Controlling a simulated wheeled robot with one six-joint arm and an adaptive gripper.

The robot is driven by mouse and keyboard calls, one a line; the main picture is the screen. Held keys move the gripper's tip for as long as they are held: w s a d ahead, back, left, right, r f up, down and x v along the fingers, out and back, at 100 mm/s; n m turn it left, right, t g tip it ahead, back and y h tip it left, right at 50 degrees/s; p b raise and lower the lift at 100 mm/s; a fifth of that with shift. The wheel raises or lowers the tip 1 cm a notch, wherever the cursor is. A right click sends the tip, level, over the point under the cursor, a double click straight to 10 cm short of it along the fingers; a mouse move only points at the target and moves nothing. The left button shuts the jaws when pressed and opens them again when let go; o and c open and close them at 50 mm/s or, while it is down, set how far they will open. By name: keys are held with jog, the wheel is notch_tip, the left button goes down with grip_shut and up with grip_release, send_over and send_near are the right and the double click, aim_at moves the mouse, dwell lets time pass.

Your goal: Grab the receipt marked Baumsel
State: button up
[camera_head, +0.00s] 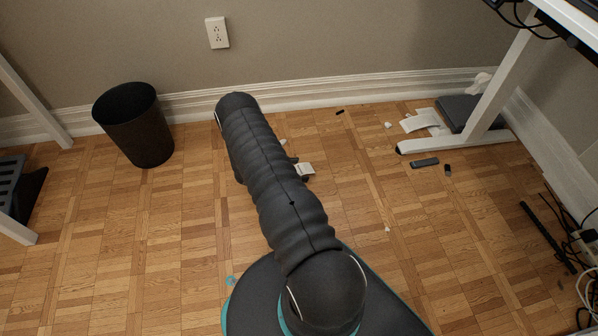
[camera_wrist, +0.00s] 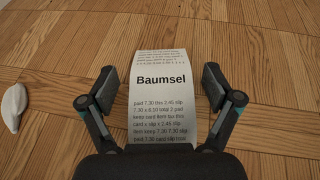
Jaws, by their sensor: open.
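The Baumsel receipt (camera_wrist: 161,95) is a white paper slip with "Baumsel" in bold and smaller lines of print. In the wrist view it lies on the wood floor, centred between the fingers of my gripper (camera_wrist: 159,83). The gripper is open, with one finger on each side of the slip and apart from it. The slip's near end is hidden by the gripper body. In the head view a white slip (camera_head: 306,170) shows just right of my arm, which hides part of that area. The height of the fingertips above the floor is hard to tell.
A crumpled white scrap (camera_wrist: 14,107) lies left of the gripper. A black bin (camera_head: 134,125) stands near the wall. White papers (camera_head: 421,122), a dark box (camera_head: 466,113) and small dark items (camera_head: 424,162) lie by the right desk leg. Much of the floor is clear.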

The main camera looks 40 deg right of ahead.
jog(key=shift+c, duration=0.2)
jog(key=c, duration=0.7)
jog(key=shift+r, duration=0.1)
